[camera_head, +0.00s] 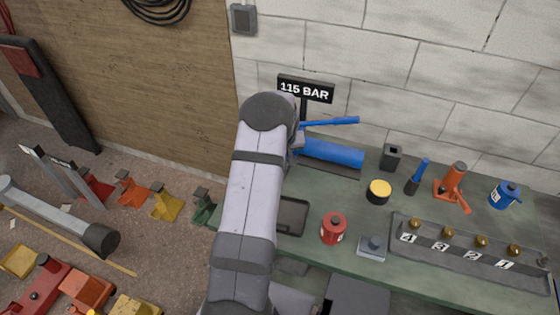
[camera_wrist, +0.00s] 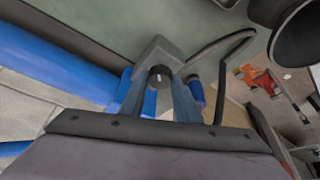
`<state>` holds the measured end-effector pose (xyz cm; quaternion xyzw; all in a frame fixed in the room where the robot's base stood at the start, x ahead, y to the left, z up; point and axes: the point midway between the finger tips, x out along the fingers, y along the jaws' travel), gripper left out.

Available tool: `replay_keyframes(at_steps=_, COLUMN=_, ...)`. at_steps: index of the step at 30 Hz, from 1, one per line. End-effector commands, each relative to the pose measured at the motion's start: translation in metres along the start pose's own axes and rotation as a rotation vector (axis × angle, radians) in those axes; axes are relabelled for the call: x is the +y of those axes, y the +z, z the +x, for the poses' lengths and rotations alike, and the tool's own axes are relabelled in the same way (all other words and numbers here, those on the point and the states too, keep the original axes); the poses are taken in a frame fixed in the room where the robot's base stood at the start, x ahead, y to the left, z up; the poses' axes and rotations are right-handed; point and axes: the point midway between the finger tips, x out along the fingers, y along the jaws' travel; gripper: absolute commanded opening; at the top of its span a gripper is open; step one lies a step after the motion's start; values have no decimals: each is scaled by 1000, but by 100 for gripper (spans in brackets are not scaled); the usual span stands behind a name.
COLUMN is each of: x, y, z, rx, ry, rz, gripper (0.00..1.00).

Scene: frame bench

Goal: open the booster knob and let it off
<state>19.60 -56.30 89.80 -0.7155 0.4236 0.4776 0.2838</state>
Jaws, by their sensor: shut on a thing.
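The booster is a blue cylinder (camera_head: 330,152) lying at the back of the green bench, with a blue lever (camera_head: 335,122) above it. A black sign reading "115 BAR" (camera_head: 306,92) stands behind it. In the wrist view the blue cylinder (camera_wrist: 50,62) runs along the left. My gripper (camera_wrist: 160,82) is shut on a small dark round knob (camera_wrist: 159,76), at a grey block (camera_wrist: 156,50) beside the cylinder. In the head view my arm hides the gripper and the knob.
On the bench are a yellow-topped can (camera_head: 379,191), a red can (camera_head: 333,228), an orange jack (camera_head: 455,185), a blue can (camera_head: 503,194) and a numbered tray (camera_head: 470,267). In the wrist view a dark curved bar (camera_wrist: 222,85) passes close to the right of my gripper.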

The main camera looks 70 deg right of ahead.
Motion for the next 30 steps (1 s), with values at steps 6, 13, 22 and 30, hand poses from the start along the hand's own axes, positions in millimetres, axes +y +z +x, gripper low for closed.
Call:
replay_keyframes(at_steps=6, x=3, y=2, z=10, rx=6, ry=-65, rz=-162, gripper=7)
replay_keyframes(at_steps=13, x=5, y=1, z=7, rx=4, ry=-144, rz=-354, gripper=7)
replay_keyframes(at_steps=22, x=6, y=-1, z=3, rx=0, ry=-227, rz=-549, gripper=7)
replay_keyframes(at_steps=30, x=6, y=-1, z=2, rx=-1, ry=-261, rz=-633, gripper=7)
